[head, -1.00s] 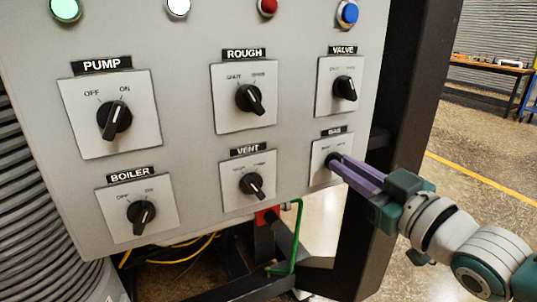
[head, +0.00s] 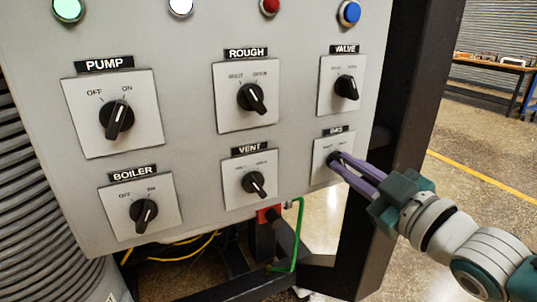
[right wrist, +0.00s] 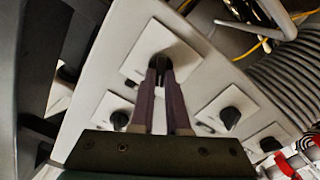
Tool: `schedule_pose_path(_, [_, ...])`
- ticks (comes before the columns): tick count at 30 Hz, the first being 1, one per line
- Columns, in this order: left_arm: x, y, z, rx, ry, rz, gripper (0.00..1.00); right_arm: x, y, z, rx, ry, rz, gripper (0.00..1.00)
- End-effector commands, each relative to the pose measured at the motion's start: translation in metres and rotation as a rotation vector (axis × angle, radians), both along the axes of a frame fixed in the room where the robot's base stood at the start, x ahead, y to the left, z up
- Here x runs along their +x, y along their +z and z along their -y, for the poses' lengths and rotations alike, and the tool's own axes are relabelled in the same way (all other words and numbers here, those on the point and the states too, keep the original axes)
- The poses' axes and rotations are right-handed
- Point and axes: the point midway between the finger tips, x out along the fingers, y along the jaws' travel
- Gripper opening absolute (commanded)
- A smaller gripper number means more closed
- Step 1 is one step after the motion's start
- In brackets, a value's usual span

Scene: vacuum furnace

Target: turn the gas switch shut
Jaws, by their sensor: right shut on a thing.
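The gas switch (head: 333,157) is a black rotary knob on a pale plate at the lower right of the grey panel, under a small black label. My right gripper (head: 339,161) reaches in from the right with its purple fingers shut on this knob. In the right wrist view the knob (right wrist: 155,69) sits between the fingertips, in front of its pale plate. The fingers partly cover the knob and its markings, so its pointer direction cannot be read. My left gripper is not in view.
The valve switch (head: 346,87) is just above, and the vent switch (head: 253,183) is to the left. The rough (head: 251,97), pump (head: 117,119) and boiler (head: 143,214) switches are farther left. A dark frame post (head: 408,95) stands right of the panel, behind my arm.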

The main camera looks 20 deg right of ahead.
Motion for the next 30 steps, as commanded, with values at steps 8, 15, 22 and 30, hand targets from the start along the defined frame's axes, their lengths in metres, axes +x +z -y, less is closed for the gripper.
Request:
schedule_pose_path(8, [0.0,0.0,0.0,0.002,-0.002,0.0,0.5,0.0,0.0,0.0,-0.002,0.001,0.0,0.34])
schedule_pose_path(15, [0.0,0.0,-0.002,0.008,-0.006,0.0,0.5,0.0,0.0,0.0,-0.001,0.0,0.0,0.44])
schedule_pose_path(22, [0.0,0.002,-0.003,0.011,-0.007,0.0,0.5,-0.01,0.0,0.001,0.0,0.0,-0.001,0.44])
schedule_pose_path(30, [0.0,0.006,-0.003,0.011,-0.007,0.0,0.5,-0.059,-0.001,0.004,0.001,0.0,-0.004,0.44])
